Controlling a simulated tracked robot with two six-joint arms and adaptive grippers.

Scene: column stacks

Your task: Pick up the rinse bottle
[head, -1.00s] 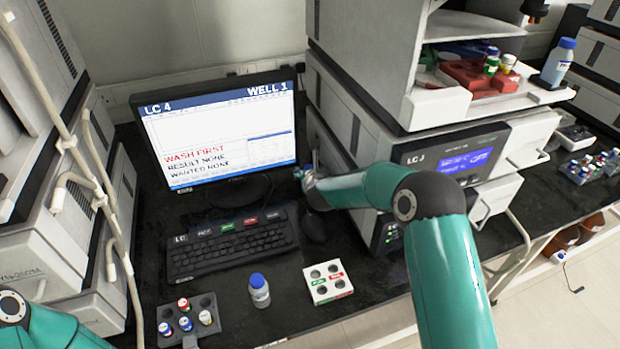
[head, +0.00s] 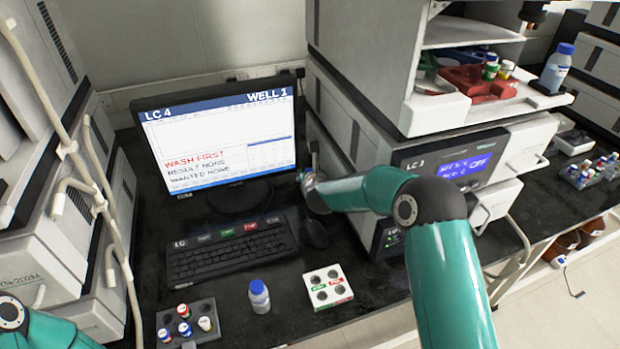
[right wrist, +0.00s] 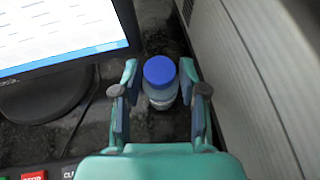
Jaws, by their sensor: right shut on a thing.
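In the right wrist view a blue-capped bottle (right wrist: 160,82) stands between the two fingers of my right gripper (right wrist: 162,88). The gripper is shut on it; its label cannot be read. In the head view my right gripper (head: 309,180) is small, between the monitor and the instrument stack, with the held bottle mostly hidden there. Another blue-capped bottle (head: 259,296) stands at the bench front. A larger blue-capped bottle (head: 556,68) stands on the right stack's ledge. My left arm shows at the lower left corner, but its gripper is out of frame.
The LC 4 monitor (head: 220,140) stands behind a keyboard (head: 230,248). A grey vial rack (head: 204,309) and a white four-hole block (head: 328,288) lie in front. The LC 3 instrument (head: 375,160) stands close right of my gripper. A red vial holder (head: 460,77) is above it.

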